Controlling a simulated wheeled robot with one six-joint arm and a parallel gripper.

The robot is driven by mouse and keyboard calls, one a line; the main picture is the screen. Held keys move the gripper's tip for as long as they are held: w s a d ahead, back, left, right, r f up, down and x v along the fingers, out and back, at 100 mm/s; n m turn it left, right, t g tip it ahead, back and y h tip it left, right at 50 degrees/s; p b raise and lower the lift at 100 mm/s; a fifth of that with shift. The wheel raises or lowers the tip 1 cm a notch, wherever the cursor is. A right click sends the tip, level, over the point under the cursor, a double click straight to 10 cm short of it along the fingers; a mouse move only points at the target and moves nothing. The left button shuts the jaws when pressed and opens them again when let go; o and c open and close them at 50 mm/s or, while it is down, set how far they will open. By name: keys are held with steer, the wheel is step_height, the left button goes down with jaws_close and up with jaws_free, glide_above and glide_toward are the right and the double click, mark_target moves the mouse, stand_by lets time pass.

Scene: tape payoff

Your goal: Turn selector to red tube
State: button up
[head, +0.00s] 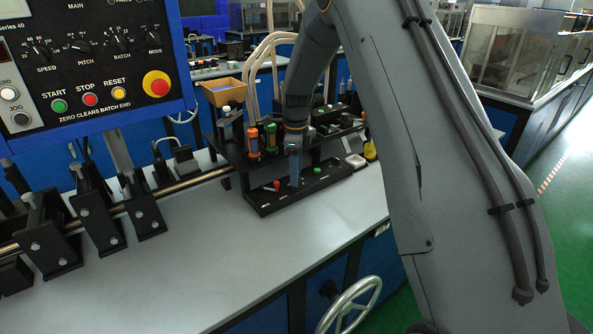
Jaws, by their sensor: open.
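My gripper (294,178) points down over a black tray (268,209) on the grey bench. Its jaws are small and seen edge-on, and the gap between them is hard to make out. In the tray, a small part with a red end (276,184) lies to the left of my gripper, and a small green piece (317,170) is to its right. Behind the tray, an orange-topped holder (253,138) and a green-topped holder (270,136) stand upright in a black rack. I cannot tell which part is the selector; no red tube is clearly visible.
A blue control panel (85,117) with knobs and a red stop button (156,83) stands at the left. Black clamp blocks (45,240) sit along a metal rail. The front bench top (200,270) is clear. A handwheel (350,305) is below its edge.

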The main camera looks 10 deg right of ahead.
steer(key=shift+f, duration=0.15)
steer(key=c, duration=1)
steer(key=shift+c, duration=0.2)
